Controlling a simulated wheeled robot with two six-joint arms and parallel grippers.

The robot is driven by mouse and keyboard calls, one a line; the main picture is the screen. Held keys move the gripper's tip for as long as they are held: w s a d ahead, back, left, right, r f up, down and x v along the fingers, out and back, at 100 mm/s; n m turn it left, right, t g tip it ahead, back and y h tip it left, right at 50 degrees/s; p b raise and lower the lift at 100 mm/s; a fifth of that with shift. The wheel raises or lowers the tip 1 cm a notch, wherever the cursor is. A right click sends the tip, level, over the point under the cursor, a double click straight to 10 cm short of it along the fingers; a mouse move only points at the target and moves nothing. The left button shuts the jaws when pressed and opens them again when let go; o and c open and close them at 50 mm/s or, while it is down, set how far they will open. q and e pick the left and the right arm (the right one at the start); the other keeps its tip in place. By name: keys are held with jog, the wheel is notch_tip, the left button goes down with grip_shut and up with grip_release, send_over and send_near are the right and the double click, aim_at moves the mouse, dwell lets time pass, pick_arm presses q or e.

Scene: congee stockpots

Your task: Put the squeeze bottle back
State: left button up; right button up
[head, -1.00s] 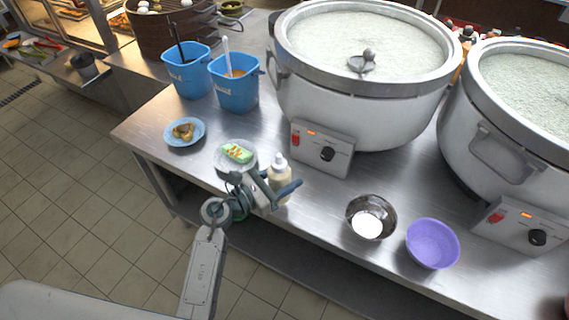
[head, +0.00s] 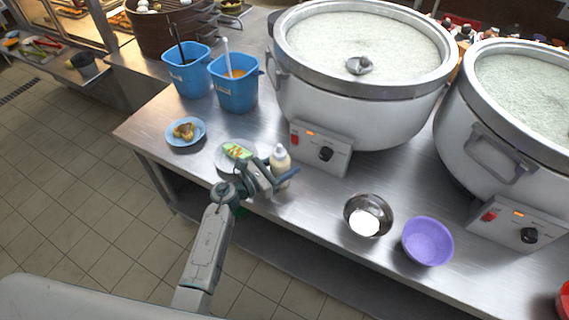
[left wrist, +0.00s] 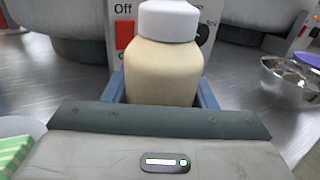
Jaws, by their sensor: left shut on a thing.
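The squeeze bottle (head: 280,159), cream with a white cap, is upright at the steel counter, in front of the left stockpot's control panel. It fills the middle of the left wrist view (left wrist: 164,75), between my jaws. My left gripper (head: 284,176) is shut on the bottle's lower body. The bottle's base is hidden by the gripper, so I cannot tell whether it touches the counter. My right gripper is not in view.
A plate with a green item (head: 229,163) sits just left of the bottle. A steel bowl (head: 382,211) and a purple bowl (head: 428,241) stand to the right. The left stockpot (head: 350,115) stands behind. Bare counter lies between the bottle and the steel bowl.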

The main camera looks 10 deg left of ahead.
pick_arm(q)
jog(key=shift+f, duration=0.15)
jog(key=o, duration=0.7)
jog(key=shift+r, duration=0.25)
jog(key=b+v, duration=0.1)
jog(key=v, duration=0.2)
jog(key=b+v, duration=0.1)
jog(key=v, duration=0.3)
jog(key=b+v, duration=0.2)
jog(key=v, duration=0.1)
jog(key=shift+s+a+f, duration=0.25)
jog(key=shift+s+a+r, duration=0.2)
jog(key=shift+s+a, duration=0.3)
